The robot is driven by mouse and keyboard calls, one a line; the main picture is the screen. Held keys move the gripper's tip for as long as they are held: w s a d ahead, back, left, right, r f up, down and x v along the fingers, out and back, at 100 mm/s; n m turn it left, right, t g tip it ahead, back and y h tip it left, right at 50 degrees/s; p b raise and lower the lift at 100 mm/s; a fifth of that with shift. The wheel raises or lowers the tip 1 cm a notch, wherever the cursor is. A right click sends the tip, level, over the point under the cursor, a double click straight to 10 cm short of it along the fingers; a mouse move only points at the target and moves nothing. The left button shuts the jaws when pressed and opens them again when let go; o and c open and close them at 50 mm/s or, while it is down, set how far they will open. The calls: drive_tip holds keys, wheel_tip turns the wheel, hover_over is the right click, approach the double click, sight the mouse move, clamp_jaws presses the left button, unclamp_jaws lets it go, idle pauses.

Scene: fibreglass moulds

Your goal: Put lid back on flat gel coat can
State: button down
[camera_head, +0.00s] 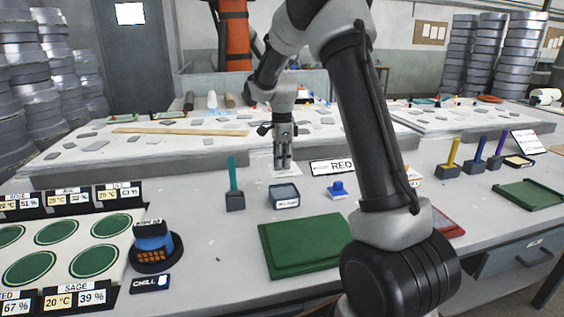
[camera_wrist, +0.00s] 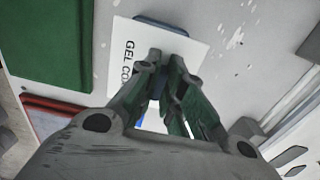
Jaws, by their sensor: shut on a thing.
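My gripper (camera_head: 283,163) is low over a white card (camera_head: 290,173) on the bench. In the wrist view its fingers (camera_wrist: 165,85) are shut on a narrow blue-grey part, apparently the lid (camera_wrist: 160,24), whose dark blue edge shows beyond the fingertips. The fingers hide most of it. The white card (camera_wrist: 118,40) under it reads "GEL CO", the rest covered. I cannot tell whether the lid touches the card. A low, flat, blue-grey can (camera_head: 284,195) with a label on its front stands nearer me, apart from the gripper. Its label is too small to read.
A teal-handled tool (camera_head: 234,187) stands left of the can, and a small blue knobbed piece (camera_head: 338,189) to its right. A green board (camera_head: 300,243) lies in front. A raised slab with grey pieces (camera_head: 160,145) borders the back. My forearm crosses the right side.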

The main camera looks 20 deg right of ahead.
drive_tip(key=shift+f, duration=0.1)
drive_tip(key=shift+f, duration=3.1)
drive_tip(key=shift+f, duration=0.35)
drive_tip(key=shift+f, duration=0.35)
drive_tip(key=c, duration=1)
unclamp_jaws()
drive_tip(key=shift+r, duration=0.15)
drive_tip(key=shift+r, duration=2.9)
